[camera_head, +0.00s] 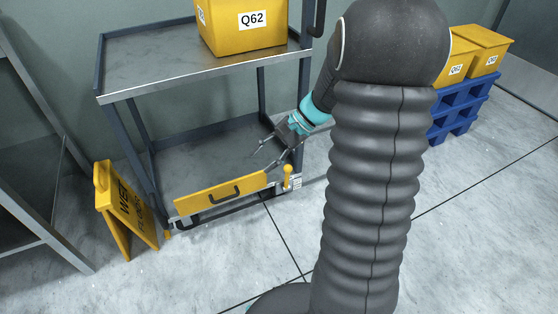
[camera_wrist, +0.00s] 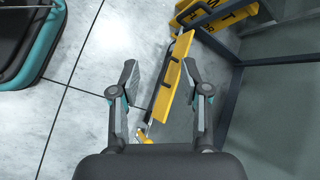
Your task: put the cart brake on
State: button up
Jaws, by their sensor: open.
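The cart (camera_head: 200,72) is a dark-framed, two-shelf trolley in the head view. A small yellow lever (camera_head: 287,176) stands upright at the right end of that edge, beside a white label. My gripper (camera_head: 268,156) is open and empty, above the panel's right end and near the lever. In the wrist view my gripper (camera_wrist: 158,88) has its fingers spread above the panel (camera_wrist: 168,85); a yellow piece (camera_wrist: 145,136), probably the lever, shows low between them, partly hidden.
A yellow crate (camera_head: 241,28) marked Q62 sits on the cart's top shelf. A yellow folding floor sign (camera_head: 128,207) stands left of the cart, by a grey metal frame (camera_head: 45,110). Yellow bins (camera_head: 483,50) rest on blue pallets (camera_head: 462,106) at right. The front floor is clear.

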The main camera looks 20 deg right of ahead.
jog(key=w+d+f+m+t+y, duration=0.25)
jog(key=w+d+f+m, duration=0.2)
jog(key=f, duration=0.25)
jog(key=m+t+h, duration=0.1)
jog(key=m+t, duration=1)
jog(key=m, duration=0.2)
send_near(288, 173)
jog(key=x, duration=0.7)
jog(key=f+x, duration=0.1)
jog(key=x, duration=0.2)
jog(key=shift+w+d+p, duration=0.15)
jog(key=shift+w+p, duration=0.25)
jog(key=shift+w, duration=0.1)
jog(key=shift+r, duration=0.1)
grip_shut()
